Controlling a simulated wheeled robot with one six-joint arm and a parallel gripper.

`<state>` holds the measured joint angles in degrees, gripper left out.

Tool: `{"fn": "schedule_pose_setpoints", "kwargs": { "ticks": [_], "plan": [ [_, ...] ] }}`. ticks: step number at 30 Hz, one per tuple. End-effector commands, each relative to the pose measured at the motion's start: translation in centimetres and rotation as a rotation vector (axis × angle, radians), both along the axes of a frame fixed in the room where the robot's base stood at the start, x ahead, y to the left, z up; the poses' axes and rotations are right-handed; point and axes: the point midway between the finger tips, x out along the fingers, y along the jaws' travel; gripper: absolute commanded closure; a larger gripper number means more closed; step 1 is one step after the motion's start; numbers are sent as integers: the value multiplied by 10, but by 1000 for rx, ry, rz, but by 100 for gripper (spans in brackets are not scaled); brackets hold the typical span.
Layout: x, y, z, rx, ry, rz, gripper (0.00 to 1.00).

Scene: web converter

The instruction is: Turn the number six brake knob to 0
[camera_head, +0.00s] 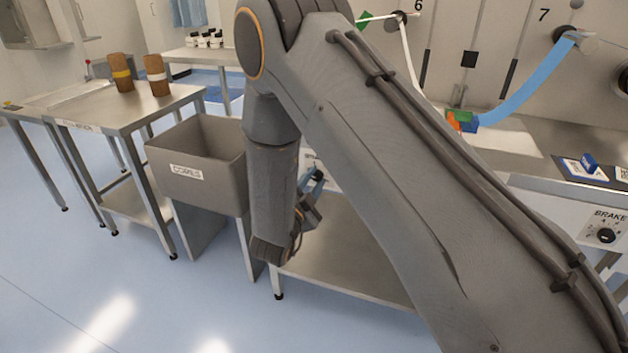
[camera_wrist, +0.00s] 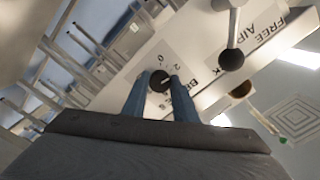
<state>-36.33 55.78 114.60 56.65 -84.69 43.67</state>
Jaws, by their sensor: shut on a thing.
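In the wrist view my gripper (camera_wrist: 161,79) has its two blue fingers closed on the sides of a round black brake knob (camera_wrist: 158,83). The knob sits on a pale panel with a printed 0 and 2 beside it and part of the word BRAKE. A light pointer mark shows on the knob, but its exact reading is too small to tell. In the head view my gripper (camera_head: 313,182) is partly behind my arm at the machine's front, below the number 6 lane. The held knob is hidden there.
A lever with a black ball (camera_wrist: 231,59) stands close to the right of my gripper, by a FREE AIR label. Another brake knob (camera_head: 606,236) is at the far right. A grey CORES bin (camera_head: 195,185) and a steel table (camera_head: 130,112) stand left.

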Motion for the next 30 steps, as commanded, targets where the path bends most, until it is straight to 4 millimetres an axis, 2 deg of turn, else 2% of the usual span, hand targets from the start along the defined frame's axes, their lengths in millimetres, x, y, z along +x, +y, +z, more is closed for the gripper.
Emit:
{"fn": "schedule_pose_setpoints", "kwargs": {
  "ticks": [8,21,30],
  "plan": [
    [0,0,1,-158,57,0,97],
    [-1,0,0,-539,196,1,97],
    [-1,0,0,-740,269,1,97]
  ]
}}
